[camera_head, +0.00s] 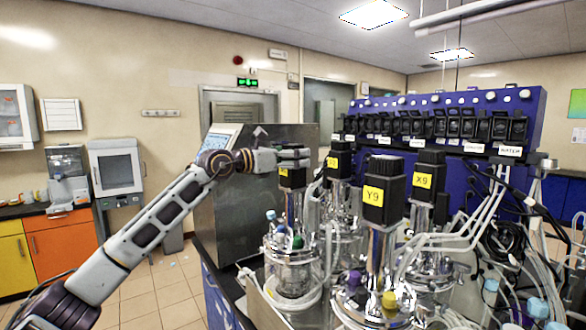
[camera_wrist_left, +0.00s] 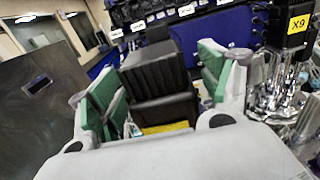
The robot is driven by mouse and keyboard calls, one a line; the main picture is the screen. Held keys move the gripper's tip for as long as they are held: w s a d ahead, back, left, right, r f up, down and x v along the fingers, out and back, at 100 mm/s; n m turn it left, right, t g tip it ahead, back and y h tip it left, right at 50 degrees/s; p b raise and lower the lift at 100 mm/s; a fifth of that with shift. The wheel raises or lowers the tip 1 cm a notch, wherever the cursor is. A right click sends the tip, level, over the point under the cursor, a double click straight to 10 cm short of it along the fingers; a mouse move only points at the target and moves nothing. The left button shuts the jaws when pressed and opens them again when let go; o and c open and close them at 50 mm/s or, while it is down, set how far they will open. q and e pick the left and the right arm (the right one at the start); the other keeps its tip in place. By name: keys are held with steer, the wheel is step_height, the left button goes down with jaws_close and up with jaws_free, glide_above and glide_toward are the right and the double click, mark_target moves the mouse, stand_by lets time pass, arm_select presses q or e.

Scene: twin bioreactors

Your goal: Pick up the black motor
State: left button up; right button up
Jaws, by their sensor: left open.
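A black motor (camera_head: 291,178) with a yellow label stands upright on top of the front-left glass vessel in the head view. My left gripper (camera_head: 293,157) is at the top of this motor. In the left wrist view, the black motor (camera_wrist_left: 158,78) sits between the two green-padded fingers of my left gripper (camera_wrist_left: 160,82). The fingers are open, with the motor between them and a gap visible at least on its right side. Part of the motor's yellow label shows below it in the wrist view. My right gripper is not in view.
Other black motors stand close by: one labelled Y9 (camera_head: 383,190), one labelled X9 (camera_head: 424,182), and one just right of my gripper (camera_head: 340,160). Tubes and glass vessels (camera_head: 292,270) crowd below. A blue pump rack (camera_head: 530,125) stands behind; a grey steel cabinet (camera_head: 235,215) is at left.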

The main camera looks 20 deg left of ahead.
arm_select(q)
jaws_close()
steer(key=shift+r, duration=0.15)
stand_by(0.6)
